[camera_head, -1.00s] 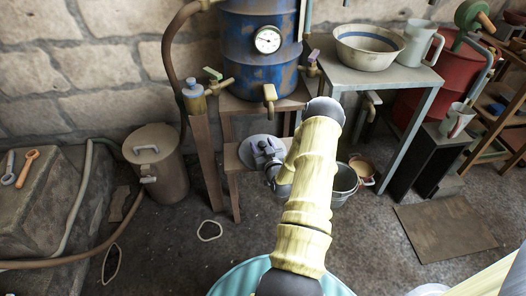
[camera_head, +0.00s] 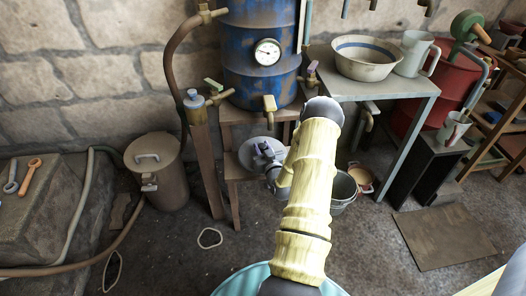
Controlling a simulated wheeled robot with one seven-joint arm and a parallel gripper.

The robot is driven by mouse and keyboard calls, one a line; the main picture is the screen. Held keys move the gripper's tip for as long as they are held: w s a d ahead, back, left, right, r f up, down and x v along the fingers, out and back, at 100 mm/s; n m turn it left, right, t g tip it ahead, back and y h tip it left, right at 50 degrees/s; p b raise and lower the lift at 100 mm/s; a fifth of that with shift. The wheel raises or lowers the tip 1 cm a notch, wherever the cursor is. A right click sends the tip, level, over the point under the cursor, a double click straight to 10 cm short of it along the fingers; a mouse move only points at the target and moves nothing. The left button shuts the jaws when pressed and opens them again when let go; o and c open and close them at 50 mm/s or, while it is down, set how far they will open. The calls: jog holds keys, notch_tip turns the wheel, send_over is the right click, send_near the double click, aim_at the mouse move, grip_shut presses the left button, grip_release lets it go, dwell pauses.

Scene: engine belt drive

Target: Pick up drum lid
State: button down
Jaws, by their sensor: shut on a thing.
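A round grey disc, which I take to be the drum lid (camera_head: 247,152), shows near the middle, over the low wooden stool (camera_head: 232,171) in front of the blue drum. My gripper (camera_head: 265,152) is at the disc's upper face and shut on it, with the fingers around a part near its middle. My yellow arm covers the disc's right side. I cannot tell whether the disc touches the stool.
A blue drum (camera_head: 258,82) with a gauge and brass taps stands behind. A brown lidded bin (camera_head: 160,185) is at left. A metal table (camera_head: 375,89) with a bowl is at right. A bucket (camera_head: 344,190) stands beside my arm.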

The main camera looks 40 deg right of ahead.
jog(key=p+v, duration=0.3)
jog(key=v, duration=1.5)
jog(key=shift+f, duration=0.6)
jog(key=shift+w, duration=0.1)
